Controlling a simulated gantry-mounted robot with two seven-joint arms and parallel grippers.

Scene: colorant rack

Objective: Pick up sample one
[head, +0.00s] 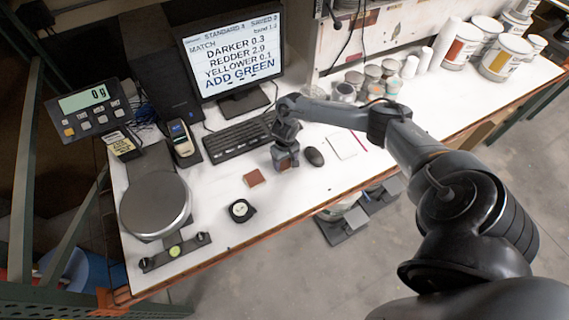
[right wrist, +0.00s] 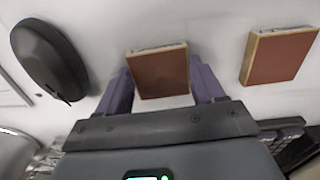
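Two flat reddish-brown sample squares with pale edges are at the front middle of the white table; which is sample one is not marked. One sample (right wrist: 160,72) is between the two purple fingers of my right gripper (right wrist: 160,80) in the right wrist view. The fingers flank its left and right edges closely; I cannot tell whether they press on it. In the head view my right gripper (head: 286,162) points down over it, just left of the mouse. The other sample (head: 254,178) lies free to the left; it also shows in the right wrist view (right wrist: 280,55). My left gripper is not in view.
A black mouse (head: 314,157) is close on the right, and a keyboard (head: 238,137) lies behind. A small round black item (head: 241,210) and a scale (head: 155,205) stand to the left. Jars and cans (head: 504,57) fill the back right. The table's front edge is near.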

